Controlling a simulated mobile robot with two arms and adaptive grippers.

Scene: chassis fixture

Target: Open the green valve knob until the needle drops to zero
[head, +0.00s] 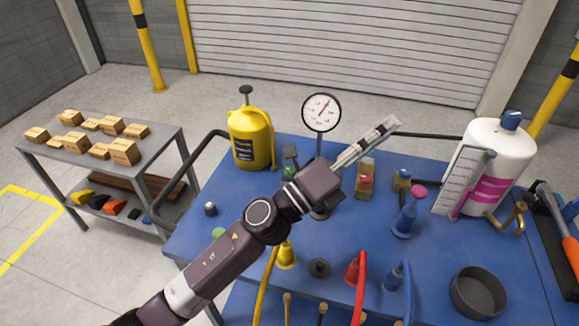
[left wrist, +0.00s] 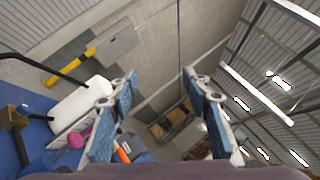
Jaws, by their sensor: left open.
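The pressure gauge (head: 321,110) stands upright on a stem at the back of the blue table, its red needle pointing to the upper right. A green round piece (head: 219,232) shows at the table's left, partly behind my left arm. Another green part (head: 290,171) shows just behind my left wrist. I cannot tell which of them is the valve knob. My left gripper (head: 390,124) is above the table, right of the gauge stem, pointing up and right. In the left wrist view its blue-padded fingers (left wrist: 160,75) are apart with nothing between them. My right gripper is not in view.
A yellow sprayer (head: 251,138) stands back left, and a white tank (head: 496,160) back right. Red (head: 353,271) and blue (head: 394,277) fittings with hoses, a blue stand with a pink top (head: 406,217) and a dark round pan (head: 479,292) occupy the table.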

